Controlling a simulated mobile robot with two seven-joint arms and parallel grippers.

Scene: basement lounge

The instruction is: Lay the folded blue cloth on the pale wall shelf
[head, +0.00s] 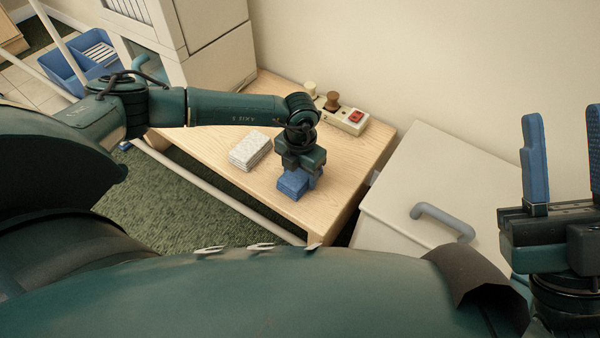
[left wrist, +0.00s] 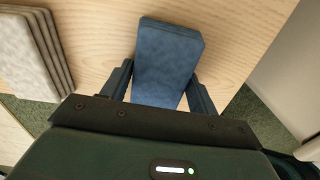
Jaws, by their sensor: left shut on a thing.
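The folded blue cloth (head: 291,185) is a small, thick blue block at the right front part of the light wooden table (head: 215,165). My left gripper (head: 299,178) points down and is shut on it. In the left wrist view the cloth (left wrist: 168,60) sits between the two fingers (left wrist: 160,88), with the wood grain behind it. I cannot tell whether its underside touches the table. My right gripper (head: 565,165) is at the right edge, empty, its blue fingers upright and apart. I cannot make out a wall shelf in either view.
A folded whitish cloth (head: 250,151) lies left of the blue one. A cream box with a red switch (head: 345,117) stands at the table's back. A white cabinet with a grey handle (head: 441,221) is at right. A blue bin (head: 68,77) is far left.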

